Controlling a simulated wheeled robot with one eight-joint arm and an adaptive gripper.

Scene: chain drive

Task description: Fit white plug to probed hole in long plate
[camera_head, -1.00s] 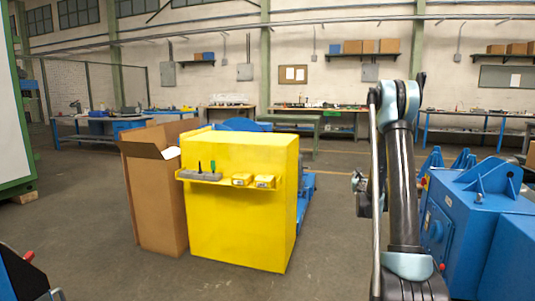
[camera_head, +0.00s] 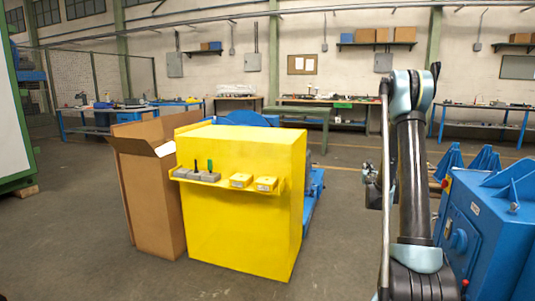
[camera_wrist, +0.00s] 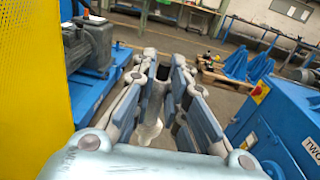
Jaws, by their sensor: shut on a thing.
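My gripper shows in the wrist view (camera_wrist: 165,75), its grey fingers pointing away from the camera and closed around a slim thing. A pale, whitish piece (camera_wrist: 150,128) shows low between the fingers; its shape is mostly hidden, and I cannot tell for sure that it is the white plug. In the head view my gripper (camera_head: 370,180) is small and seen from the side, at the left of my raised arm. It is in free air, right of the yellow cabinet (camera_head: 240,225) and apart from it. I cannot make out the long plate or a probed hole in either view.
A brown carton (camera_head: 150,200) stands left. A blue machine (camera_head: 490,225) stands close on the right. Floor between cabinet and machine is open.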

